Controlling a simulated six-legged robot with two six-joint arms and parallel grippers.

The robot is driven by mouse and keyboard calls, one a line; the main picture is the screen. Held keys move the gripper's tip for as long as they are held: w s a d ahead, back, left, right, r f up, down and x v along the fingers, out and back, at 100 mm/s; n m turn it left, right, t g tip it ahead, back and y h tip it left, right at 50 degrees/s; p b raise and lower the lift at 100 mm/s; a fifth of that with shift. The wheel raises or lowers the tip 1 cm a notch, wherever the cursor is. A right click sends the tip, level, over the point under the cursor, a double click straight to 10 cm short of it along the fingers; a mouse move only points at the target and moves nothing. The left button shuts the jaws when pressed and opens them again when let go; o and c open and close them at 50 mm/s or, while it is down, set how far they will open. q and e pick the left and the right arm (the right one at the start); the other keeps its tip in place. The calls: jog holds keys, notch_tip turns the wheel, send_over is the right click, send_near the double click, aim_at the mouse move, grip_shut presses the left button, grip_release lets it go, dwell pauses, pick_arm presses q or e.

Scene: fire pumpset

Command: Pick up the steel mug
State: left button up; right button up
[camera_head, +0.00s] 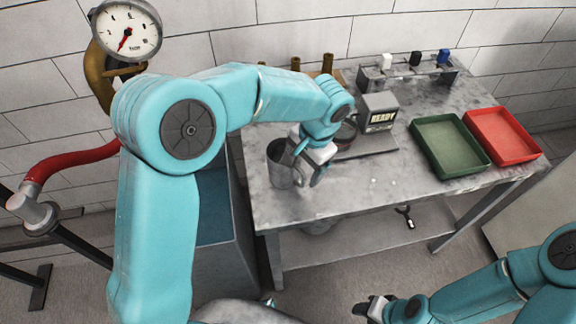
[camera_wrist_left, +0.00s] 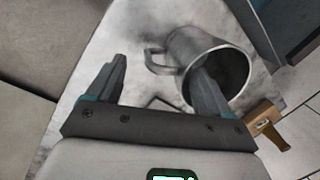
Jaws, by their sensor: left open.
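The steel mug (camera_head: 279,172) stands on the left end of the metal workbench, beside my left gripper (camera_head: 307,165). In the left wrist view, the mug (camera_wrist_left: 190,46) has its open mouth towards the right and its handle towards the left. My left gripper (camera_wrist_left: 160,68) is open there, with the handle between the fingertips. The right-hand finger overlaps the mug's rim; I cannot tell whether it is inside the mouth or touching. My right gripper (camera_head: 370,305) is low at the right of the head view, away from the bench; its jaw opening is unclear.
The workbench (camera_head: 385,187) carries a READY display box (camera_head: 379,112), a green tray (camera_head: 449,146) and a red tray (camera_head: 503,136). A small rack (camera_head: 410,72) stands at the back. A gauge (camera_head: 127,30) and red pipe (camera_head: 75,160) are at the left.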

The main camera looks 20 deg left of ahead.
aim_at(297, 184)
pick_arm(q)
jog(key=shift+s+a+f+p, duration=0.2)
jog(key=shift+a+f, duration=0.1)
jog(key=shift+f, duration=0.3)
jog(key=shift+s+a+f+p, duration=0.15)
jog(key=shift+s+a+f, duration=0.1)
jog(key=shift+f, duration=0.3)
jog(key=f, duration=0.1)
jog(key=w+f, duration=0.1)
jog(key=f, duration=0.1)
jog(key=shift+f, duration=0.1)
jog(key=shift+s+a, duration=0.15)
jog(key=shift+s, duration=0.15)
jog(key=shift+w, duration=0.25)
jog(key=c, duration=1.3)
grip_shut()
jog(key=shift+s+r, duration=0.2)
jog(key=shift+w, duration=0.1)
jog(key=shift+w+r, duration=0.1)
